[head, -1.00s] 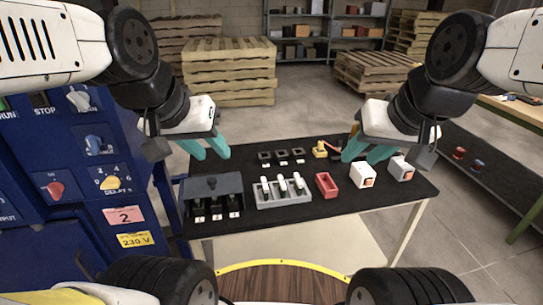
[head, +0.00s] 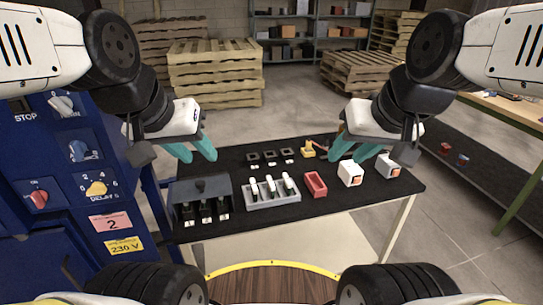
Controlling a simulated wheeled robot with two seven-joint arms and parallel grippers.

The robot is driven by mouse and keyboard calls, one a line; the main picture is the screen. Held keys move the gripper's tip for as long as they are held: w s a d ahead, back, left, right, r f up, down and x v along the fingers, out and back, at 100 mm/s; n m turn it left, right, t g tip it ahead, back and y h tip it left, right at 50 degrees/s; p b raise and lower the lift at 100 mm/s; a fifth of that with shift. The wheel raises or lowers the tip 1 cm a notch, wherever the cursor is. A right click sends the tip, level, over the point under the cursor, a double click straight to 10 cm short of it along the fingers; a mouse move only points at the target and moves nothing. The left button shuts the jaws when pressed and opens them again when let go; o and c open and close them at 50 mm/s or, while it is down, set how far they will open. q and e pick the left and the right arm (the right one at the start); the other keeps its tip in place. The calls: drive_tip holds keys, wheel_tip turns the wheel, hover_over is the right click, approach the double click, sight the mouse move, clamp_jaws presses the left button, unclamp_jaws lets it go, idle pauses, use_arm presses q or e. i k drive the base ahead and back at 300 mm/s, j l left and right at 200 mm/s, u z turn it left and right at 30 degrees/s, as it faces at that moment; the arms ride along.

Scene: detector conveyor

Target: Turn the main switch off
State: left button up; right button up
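A red rotary switch (head: 38,196) with a small ON label sits low on the blue panel (head: 75,225) at the left edge of the head view. I take it to be the main switch; its exact pointing is hard to read. My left gripper (head: 198,158) is open and empty, to the right of the panel and above the back left of the black table. It is well apart from the red switch. My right gripper (head: 346,159) is open and empty above the table's right part, near a yellow part (head: 308,149).
The panel also carries a yellow delay knob (head: 97,188), a blue knob (head: 80,150) and a grey knob (head: 62,105). The black table (head: 330,207) holds a dark box (head: 200,188), a grey tray (head: 273,199), a red bin (head: 315,184) and white blocks (head: 350,173).

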sight(39, 198)
drive_tip(key=u, duration=1.9)
